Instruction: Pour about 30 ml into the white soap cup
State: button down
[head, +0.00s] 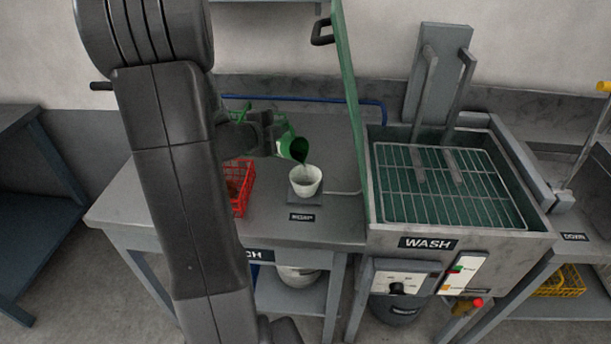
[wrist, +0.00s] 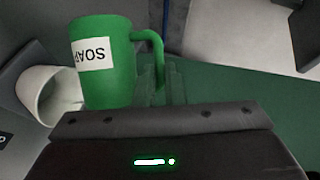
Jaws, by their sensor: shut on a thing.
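The white soap cup (head: 305,182) stands upright on a small dark pad (head: 304,198) on the bench, above a SOAP label. My gripper (head: 268,140) is shut on a green jug (head: 291,147) and holds it tilted above and slightly left of the cup. The jug's mouth points down to the right, over the cup, and a thin greenish stream seems to run from its lip toward the cup. In the wrist view the green jug (wrist: 104,75) shows a SOAP label and a handle, with the white cup (wrist: 52,95) beside it. The level inside the cup cannot be made out.
A red wire basket (head: 240,187) sits left of the cup, partly behind my arm. The WASH tank (head: 455,235) with a wire rack (head: 445,185) is to the right. A green upright panel (head: 347,90) rises between the bench and the tank. Bare bench top lies in front of the cup.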

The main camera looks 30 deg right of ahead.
jog(key=shift+w, duration=0.3)
jog(key=shift+w+a+b, duration=0.1)
jog(key=shift+b, duration=0.25)
jog(key=shift+f+m+b, duration=0.1)
jog(key=shift+m+b, duration=0.2)
jog(key=shift+b, duration=0.3)
dwell(0.3)
